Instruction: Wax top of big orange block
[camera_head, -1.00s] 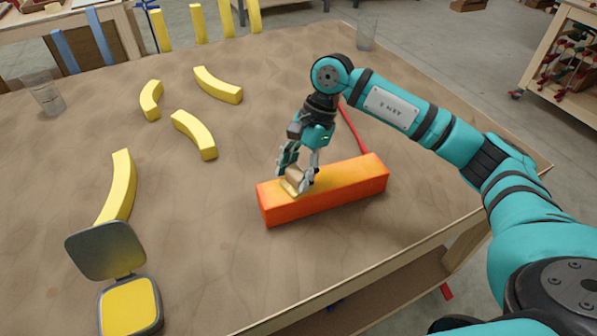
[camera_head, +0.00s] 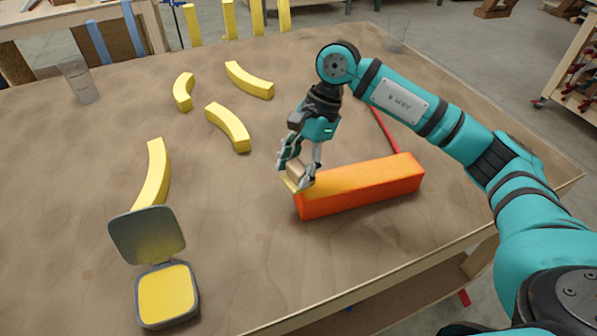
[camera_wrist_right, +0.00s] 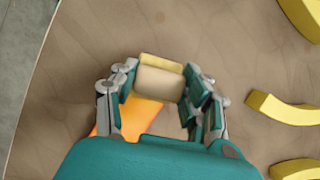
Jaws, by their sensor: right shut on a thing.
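The big orange block (camera_head: 365,188) lies lengthwise near the front right of the table. My right gripper (camera_head: 299,178) is over the block's left end and is shut on a small tan applicator (camera_head: 294,172) with a pale yellow underside. The applicator is at the left end of the block's top and seems to stick out past it; I cannot tell whether it touches. In the right wrist view the applicator (camera_wrist_right: 160,82) sits between the fingers, with part of the orange block (camera_wrist_right: 138,116) below it. An open wax tin (camera_head: 166,294) with yellow wax stands at the front left. My left gripper is out of view.
Several curved yellow pieces (camera_head: 229,127) lie on the table (camera_head: 230,210) left of my arm. More yellow pieces stand at the far edge. A clear cup (camera_head: 80,82) stands far left, another (camera_head: 397,35) far right. A red stick (camera_head: 382,128) lies behind the block.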

